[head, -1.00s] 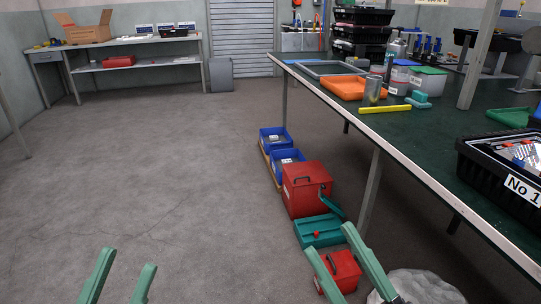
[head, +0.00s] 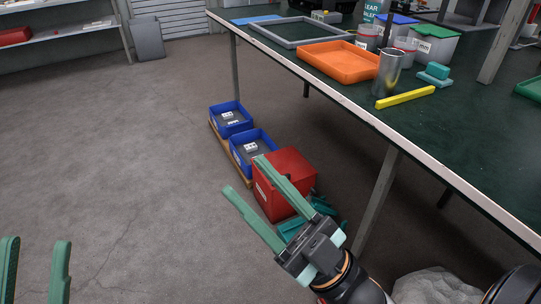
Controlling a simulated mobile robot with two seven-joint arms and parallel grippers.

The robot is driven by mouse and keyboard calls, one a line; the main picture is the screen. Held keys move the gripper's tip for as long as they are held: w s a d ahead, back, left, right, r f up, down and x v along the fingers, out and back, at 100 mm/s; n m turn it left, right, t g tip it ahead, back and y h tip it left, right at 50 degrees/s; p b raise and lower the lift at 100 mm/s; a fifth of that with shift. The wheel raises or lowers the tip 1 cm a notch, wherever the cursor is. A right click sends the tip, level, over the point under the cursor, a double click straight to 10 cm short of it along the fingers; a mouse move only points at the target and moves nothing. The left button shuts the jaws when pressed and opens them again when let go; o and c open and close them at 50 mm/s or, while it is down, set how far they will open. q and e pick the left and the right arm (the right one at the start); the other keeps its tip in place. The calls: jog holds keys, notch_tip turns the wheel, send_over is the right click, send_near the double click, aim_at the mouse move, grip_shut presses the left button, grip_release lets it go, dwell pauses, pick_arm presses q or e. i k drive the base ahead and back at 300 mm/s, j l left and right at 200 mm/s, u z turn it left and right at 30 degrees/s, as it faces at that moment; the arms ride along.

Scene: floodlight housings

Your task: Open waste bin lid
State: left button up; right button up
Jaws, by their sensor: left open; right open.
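A red box (head: 287,168) stands on the floor beside the workbench, partly hidden behind a finger of my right gripper. Its top looks closed. A grey bin-like container (head: 147,38) stands far back at the upper left, and its top also looks closed. I cannot tell for certain which of the two is the waste bin. My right gripper (head: 247,174) is open and empty, its fingers in front of the red box's left side; contact is not clear. My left gripper (head: 36,241) is open and empty at the lower left, over bare floor.
Two blue bins (head: 230,119) stand on a board behind the red box. A teal case lies partly hidden by my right gripper. The green-topped workbench (head: 440,145) overhangs on the right, with a leg (head: 376,200) near my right arm. Floor at left is clear.

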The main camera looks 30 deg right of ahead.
aim_at(289, 161)
jog(key=i+j+z, duration=0.1)
jog(key=i+z, duration=0.3)
jog(key=i, duration=0.15)
jog(key=i+j+z, duration=0.35)
jog(key=i, duration=0.15)
jog(key=i+j+z, duration=0.15)
jog(key=z, duration=0.3)
jog(key=i+j+z, duration=0.3)
jog(key=z, duration=0.15)
jog(key=i+j+z, duration=0.15)
jog(key=j+z, duration=0.15)
jog(key=z, duration=0.15)
jog(key=i+j+z, duration=0.1)
jog(key=j+z, duration=0.25)
jog(key=z, duration=0.15)
jog(key=j+z, duration=0.9)
jog(key=l, duration=0.1)
